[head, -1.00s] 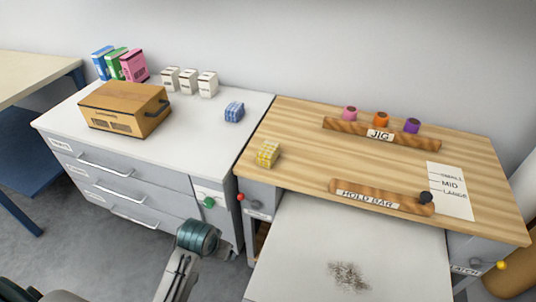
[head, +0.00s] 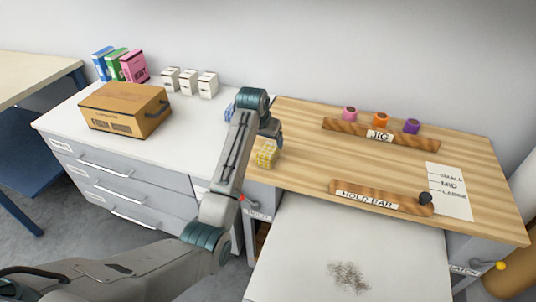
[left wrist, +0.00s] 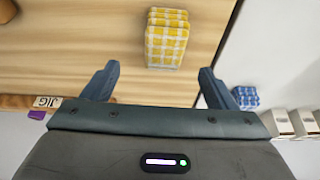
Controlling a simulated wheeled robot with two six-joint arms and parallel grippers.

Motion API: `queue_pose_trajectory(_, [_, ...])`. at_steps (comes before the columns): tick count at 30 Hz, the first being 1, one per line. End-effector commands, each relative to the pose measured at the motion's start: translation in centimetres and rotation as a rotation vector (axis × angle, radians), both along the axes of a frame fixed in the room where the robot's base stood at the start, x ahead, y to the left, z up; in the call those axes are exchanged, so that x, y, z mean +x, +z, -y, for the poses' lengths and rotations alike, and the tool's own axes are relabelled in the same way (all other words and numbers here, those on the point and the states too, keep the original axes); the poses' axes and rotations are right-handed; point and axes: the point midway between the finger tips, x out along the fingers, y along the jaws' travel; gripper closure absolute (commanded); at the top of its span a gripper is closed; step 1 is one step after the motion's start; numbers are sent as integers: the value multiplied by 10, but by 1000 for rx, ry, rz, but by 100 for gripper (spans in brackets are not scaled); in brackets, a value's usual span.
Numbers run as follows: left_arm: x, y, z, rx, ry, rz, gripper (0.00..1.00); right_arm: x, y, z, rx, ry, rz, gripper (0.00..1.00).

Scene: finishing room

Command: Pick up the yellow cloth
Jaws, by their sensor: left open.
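The yellow checked cloth (head: 266,154) is a small folded block on the left edge of the wooden bench top. In the left wrist view the yellow cloth (left wrist: 167,38) lies ahead of the gap between my fingers, apart from both. My left gripper (left wrist: 165,85) is open and empty. In the head view my left gripper (head: 272,137) hangs just above and behind the cloth, with its fingers partly hidden by the wrist. My right gripper is not in view.
A blue checked cloth (head: 229,113), partly hidden by my arm, lies on the white cabinet top (head: 185,140). The wooden bench (head: 310,160) carries the jig rail (head: 381,134) and hold bar (head: 380,197). A brown case (head: 124,108) and white boxes (head: 207,84) stand left.

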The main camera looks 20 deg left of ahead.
Motion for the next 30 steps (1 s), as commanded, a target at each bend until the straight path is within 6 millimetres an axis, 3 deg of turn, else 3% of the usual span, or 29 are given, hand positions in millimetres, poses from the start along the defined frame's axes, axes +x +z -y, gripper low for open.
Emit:
queue_pose_trajectory(6, [12, -32, 1, 0, 0, -4, 20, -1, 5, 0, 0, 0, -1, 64])
queue_pose_trajectory(14, [21, -50, 0, 0, 1, -3, 20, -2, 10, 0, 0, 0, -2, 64])
queue_pose_trajectory(22, [37, -81, -3, 0, 1, -4, 20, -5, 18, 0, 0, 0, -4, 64])
queue_pose_trajectory(30, [40, -91, -3, 0, 1, 0, 20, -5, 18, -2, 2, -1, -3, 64])
